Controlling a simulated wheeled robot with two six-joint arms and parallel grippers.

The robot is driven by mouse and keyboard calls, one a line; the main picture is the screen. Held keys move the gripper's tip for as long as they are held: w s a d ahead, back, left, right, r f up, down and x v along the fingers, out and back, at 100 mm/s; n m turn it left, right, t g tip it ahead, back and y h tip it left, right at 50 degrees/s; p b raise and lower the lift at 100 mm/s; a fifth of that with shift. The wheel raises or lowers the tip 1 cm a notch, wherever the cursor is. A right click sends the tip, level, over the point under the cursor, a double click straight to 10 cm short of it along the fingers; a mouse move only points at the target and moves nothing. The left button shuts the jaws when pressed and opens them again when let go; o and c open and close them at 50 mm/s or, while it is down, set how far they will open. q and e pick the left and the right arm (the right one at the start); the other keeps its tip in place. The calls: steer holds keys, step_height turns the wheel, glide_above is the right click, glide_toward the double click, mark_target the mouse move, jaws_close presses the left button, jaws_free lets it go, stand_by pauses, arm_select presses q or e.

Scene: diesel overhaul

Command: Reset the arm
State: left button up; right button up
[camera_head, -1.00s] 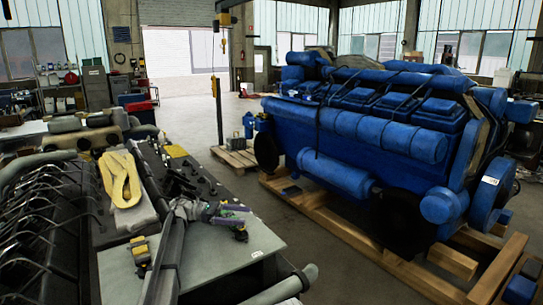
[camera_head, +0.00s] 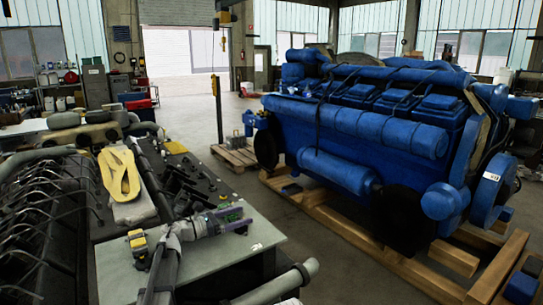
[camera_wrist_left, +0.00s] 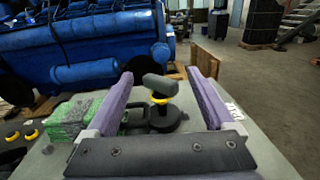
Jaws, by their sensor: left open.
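My left gripper (camera_head: 238,218) reaches over the grey table top (camera_head: 262,236) in the head view, its purple fingers pointing right. In the left wrist view the two purple fingers (camera_wrist_left: 159,84) are spread wide apart, with nothing held between them. A black knob-like part with a yellow ring (camera_wrist_left: 160,97) shows in the gap between them, beyond the gripper's base; I cannot tell its exact distance. My right gripper is not in view.
A small yellow-and-black item (camera_head: 138,243) lies on the table near my arm. A yellow strap (camera_head: 120,175) lies behind it. A green block (camera_wrist_left: 75,116) shows in the wrist view. The blue engine (camera_head: 370,130) stands on timber at right, with floor between.

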arm_select(q)
steer(key=n+t+y, duration=0.2)
steer(key=t, duration=0.1)
steer(key=n+t+y, duration=0.1)
steer(key=shift+s+d+n+t+y, duration=0.15)
steer(key=shift+s+n+t+y, duration=0.15)
steer(key=shift+n+y, duration=0.1)
steer(key=shift+w+n+t+y, duration=0.15)
steer(key=shift+n+t+y, duration=0.65)
steer(key=shift+y, duration=0.2)
